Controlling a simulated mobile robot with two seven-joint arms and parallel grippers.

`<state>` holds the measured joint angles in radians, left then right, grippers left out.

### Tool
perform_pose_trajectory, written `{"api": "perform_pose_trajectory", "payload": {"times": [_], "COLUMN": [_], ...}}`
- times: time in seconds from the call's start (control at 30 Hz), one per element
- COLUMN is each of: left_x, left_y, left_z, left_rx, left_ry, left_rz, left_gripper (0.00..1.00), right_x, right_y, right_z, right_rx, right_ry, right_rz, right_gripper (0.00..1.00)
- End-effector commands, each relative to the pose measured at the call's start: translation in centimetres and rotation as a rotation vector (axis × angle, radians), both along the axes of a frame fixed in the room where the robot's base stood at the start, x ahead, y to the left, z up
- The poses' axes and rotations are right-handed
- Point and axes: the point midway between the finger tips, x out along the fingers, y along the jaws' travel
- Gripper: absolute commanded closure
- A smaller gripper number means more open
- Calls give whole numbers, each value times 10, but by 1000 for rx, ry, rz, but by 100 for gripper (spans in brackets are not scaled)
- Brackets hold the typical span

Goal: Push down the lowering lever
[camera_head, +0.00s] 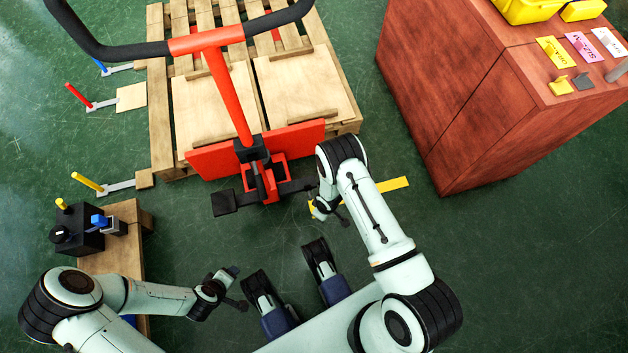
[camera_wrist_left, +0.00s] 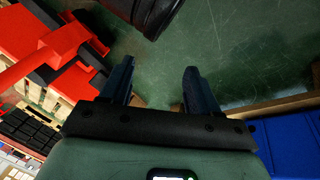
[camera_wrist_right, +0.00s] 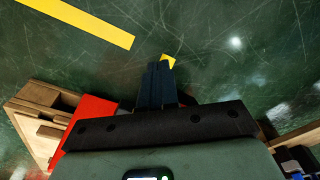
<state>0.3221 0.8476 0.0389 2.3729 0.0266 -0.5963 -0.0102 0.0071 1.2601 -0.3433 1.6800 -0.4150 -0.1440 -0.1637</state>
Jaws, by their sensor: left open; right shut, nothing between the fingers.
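A red pallet jack (camera_head: 278,170) stands at the pallet, with its red shaft (camera_head: 228,92) rising to a black looped handle (camera_head: 110,50). A flat black pedal (camera_head: 223,203) sticks out at the left of its base, and a black bar reaches right toward my right gripper. I cannot tell for sure which part is the lowering lever. My right gripper (camera_head: 322,208) is shut and empty beside the jack's right side; its closed fingers show in the right wrist view (camera_wrist_right: 160,86). My left gripper (camera_head: 238,287) is open and empty, low and left of the jack; its spread fingers show in the left wrist view (camera_wrist_left: 157,85).
A wooden pallet (camera_head: 160,100) carries boxes (camera_head: 300,85) behind the jack. A reddish wooden cabinet (camera_head: 470,95) stands at right. A small wooden table (camera_head: 122,255) with a black device (camera_head: 78,232) is at left. Yellow floor tape (camera_head: 393,185) lies right of my right gripper.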

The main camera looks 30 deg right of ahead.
Motion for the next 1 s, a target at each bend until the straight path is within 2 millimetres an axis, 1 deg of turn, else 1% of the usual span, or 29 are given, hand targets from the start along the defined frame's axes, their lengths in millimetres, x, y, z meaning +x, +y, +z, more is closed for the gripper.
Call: {"api": "perform_pose_trajectory", "payload": {"times": [0.03,0.2,0.3,0.43,0.53,0.63,1.0], "left_x": [-11,-33,-44,-55,-61,-64,-65], "left_y": [-4,-16,-22,-27,-30,-31,-31], "left_z": [9,25,32,39,43,44,44], "left_rx": [-11,-40,-54,-69,-75,-80,-81], "left_ry": [26,84,113,144,159,166,170], "left_rz": [-9,-33,-45,-58,-63,-66,-68], "left_gripper": [39,39,39,39,39,39,39], "right_x": [2,-2,-5,-7,-9,-9,-10], "right_y": [-1,-3,-4,-5,-5,-6,-6], "right_z": [20,63,84,107,117,123,124], "right_rx": [0,0,0,0,-1,0,-1], "right_ry": [-7,-7,-7,-6,-5,-4,-3], "right_rz": [0,-1,-1,0,-1,-1,0], "right_gripper": [100,100,100,100,100,100,100]}}
